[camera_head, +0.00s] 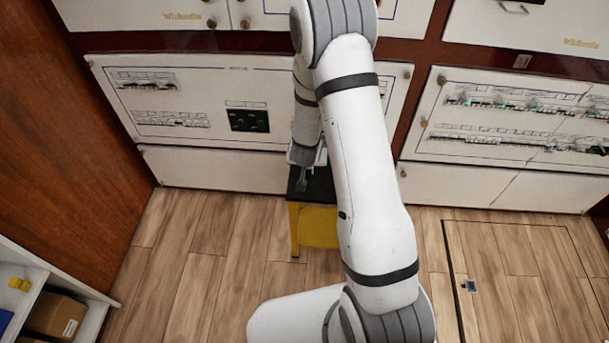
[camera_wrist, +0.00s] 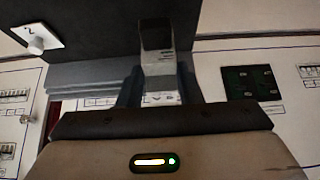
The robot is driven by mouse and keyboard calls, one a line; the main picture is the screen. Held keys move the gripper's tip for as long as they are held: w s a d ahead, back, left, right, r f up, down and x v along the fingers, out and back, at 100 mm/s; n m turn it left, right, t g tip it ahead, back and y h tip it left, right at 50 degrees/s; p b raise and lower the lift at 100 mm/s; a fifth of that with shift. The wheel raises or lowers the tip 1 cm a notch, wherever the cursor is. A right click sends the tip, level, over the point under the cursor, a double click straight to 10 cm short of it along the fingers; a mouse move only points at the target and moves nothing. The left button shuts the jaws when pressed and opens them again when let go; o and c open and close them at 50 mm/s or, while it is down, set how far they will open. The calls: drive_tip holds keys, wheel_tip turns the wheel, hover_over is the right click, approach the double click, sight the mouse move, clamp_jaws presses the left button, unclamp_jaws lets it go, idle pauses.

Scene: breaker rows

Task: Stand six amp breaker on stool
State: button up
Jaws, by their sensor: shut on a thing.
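The stool (camera_head: 325,190) has a dark top and a yellow frame, and stands on the wood floor in front of the low cabinets. My arm covers its right side in the head view. My gripper (camera_head: 303,180) points down at the left part of the stool top. In the wrist view, my gripper (camera_wrist: 157,92) is shut on a narrow breaker (camera_wrist: 157,66) with a dark end and a pale body. The breaker's label is too small to read. I cannot tell whether the breaker touches the stool top.
A white cabinet panel with breaker rows (camera_head: 165,100) and a dark square panel (camera_head: 248,119) is behind the stool. Another breaker panel (camera_head: 520,115) is at right. A shelf with a box (camera_head: 55,316) stands at lower left. The floor left of the stool is clear.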

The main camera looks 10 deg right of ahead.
sight(308, 169)
drive_tip(key=shift+f+b, duration=0.45)
drive_tip(key=shift+f, duration=1.75)
drive_tip(key=shift+f, duration=0.25)
drive_tip(key=o, duration=1.1)
drive_tip(key=shift+r, duration=0.1)
